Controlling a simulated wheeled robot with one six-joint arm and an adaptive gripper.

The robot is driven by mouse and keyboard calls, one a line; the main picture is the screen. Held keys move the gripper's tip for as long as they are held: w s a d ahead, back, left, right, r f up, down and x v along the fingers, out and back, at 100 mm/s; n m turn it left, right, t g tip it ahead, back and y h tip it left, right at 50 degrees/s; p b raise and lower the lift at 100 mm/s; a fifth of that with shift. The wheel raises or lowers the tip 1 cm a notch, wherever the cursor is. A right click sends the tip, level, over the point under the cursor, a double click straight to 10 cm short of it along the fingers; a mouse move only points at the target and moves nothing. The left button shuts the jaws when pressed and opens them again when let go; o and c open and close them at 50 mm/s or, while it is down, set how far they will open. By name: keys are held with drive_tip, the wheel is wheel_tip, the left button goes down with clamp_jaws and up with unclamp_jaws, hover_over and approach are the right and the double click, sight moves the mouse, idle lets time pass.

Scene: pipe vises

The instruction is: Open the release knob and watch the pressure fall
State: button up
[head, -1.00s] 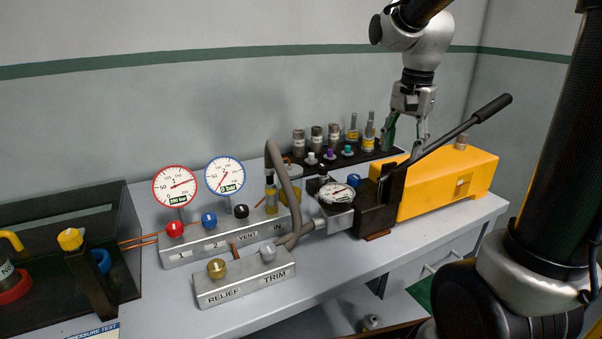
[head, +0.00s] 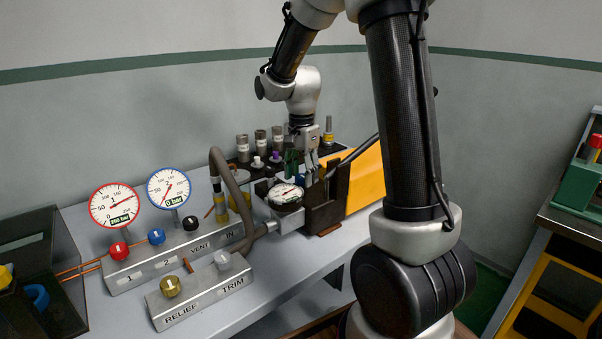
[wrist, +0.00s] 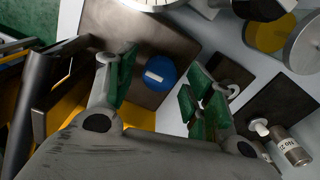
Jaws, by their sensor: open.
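A round blue knob with a white bar mark (wrist: 160,73) sits on a dark block (wrist: 150,35) in the wrist view. The red-rimmed gauge (head: 114,205) has a label reading 200 bar. The blue-rimmed gauge (head: 168,188) reads 0 bar.
The pump's lever (head: 360,148) slopes beside my gripper. Several fittings stand on a black rack (head: 262,167) behind it. A hose (head: 232,195) arches left of the pump. The valve block (head: 165,260) and relief/trim block (head: 200,292) lie front left.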

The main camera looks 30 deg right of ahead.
drive_tip(key=c, duration=1)
drive_tip(key=shift+n, duration=0.4)
drive_tip(key=n, duration=0.3)
drive_tip(key=shift+n, duration=0.4)
drive_tip(key=n, duration=0.3)
drive_tip(key=shift+w+n, duration=0.1)
drive_tip(key=shift+n, duration=0.2)
drive_tip(key=n, duration=0.4)
drive_tip(key=shift+n, duration=2.1)
